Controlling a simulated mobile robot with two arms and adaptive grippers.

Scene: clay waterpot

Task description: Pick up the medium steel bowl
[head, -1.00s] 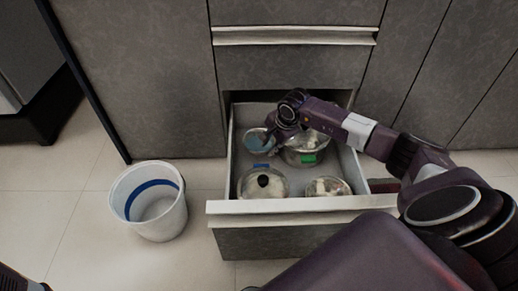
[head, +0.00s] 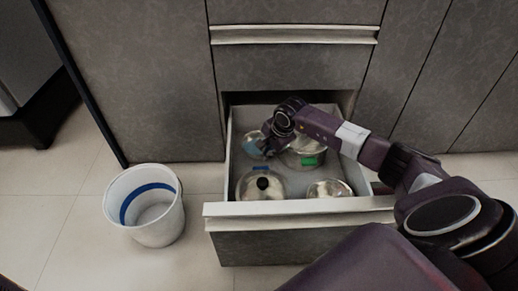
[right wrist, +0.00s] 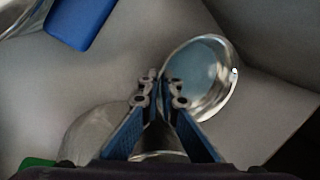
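A shiny steel bowl (head: 252,144) with a bluish inside is at the back left of the open drawer. It shows larger in the right wrist view (right wrist: 205,82), tilted, with its left rim between my fingertips. My right gripper (right wrist: 160,78) has its blue-padded fingers drawn close together on that rim. In the head view the right gripper (head: 267,146) is at the bowl's right side, partly hidden by my wrist. I cannot tell if the bowl clears the drawer floor. My left gripper is not in view.
The drawer (head: 300,208) also holds a steel pot (head: 305,150) with a green label, a lidded steel pot (head: 262,184) with a black knob, and a steel vessel (head: 330,188) at front right. A white bucket (head: 146,205) stands on the floor at left.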

